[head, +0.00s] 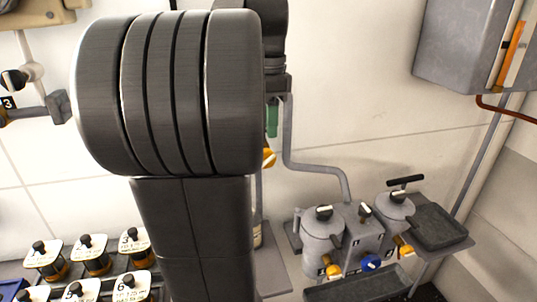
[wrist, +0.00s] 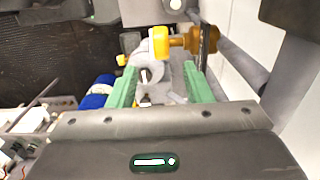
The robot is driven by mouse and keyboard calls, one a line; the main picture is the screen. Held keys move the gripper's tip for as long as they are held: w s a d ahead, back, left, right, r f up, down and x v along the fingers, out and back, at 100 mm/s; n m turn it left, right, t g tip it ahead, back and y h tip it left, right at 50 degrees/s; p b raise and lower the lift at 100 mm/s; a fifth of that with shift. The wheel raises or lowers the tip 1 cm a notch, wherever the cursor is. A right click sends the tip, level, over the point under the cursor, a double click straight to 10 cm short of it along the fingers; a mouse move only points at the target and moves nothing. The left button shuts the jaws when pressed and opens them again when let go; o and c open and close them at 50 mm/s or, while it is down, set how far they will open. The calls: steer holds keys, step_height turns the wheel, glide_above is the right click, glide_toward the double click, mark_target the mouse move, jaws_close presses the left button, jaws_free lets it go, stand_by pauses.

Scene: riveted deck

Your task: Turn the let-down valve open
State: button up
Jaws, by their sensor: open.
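My gripper (wrist: 160,78) is open, its two green fingers on either side of a grey fitting (wrist: 172,84) in the wrist view; I cannot tell whether they touch it. A yellow-orange knob on a brown stem (wrist: 184,42) lies just beyond the fingertips. In the head view, my arm hides most of this place; one green finger (head: 272,118) and part of an orange knob (head: 268,158) show beside it. No label reads clearly enough to tell which valve is the let-down valve.
A rig with two grey pots (head: 322,240), yellow knobs and a blue knob (head: 370,262) stands at the right. A grey pipe (head: 288,140) runs down the wall to it. Numbered jars (head: 92,255) sit at lower left. A grey box (head: 462,45) hangs upper right.

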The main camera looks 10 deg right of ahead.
mark_target(269, 150)
step_height(269, 150, down, 9)
stand_by(0.3)
steer(key=c, duration=1)
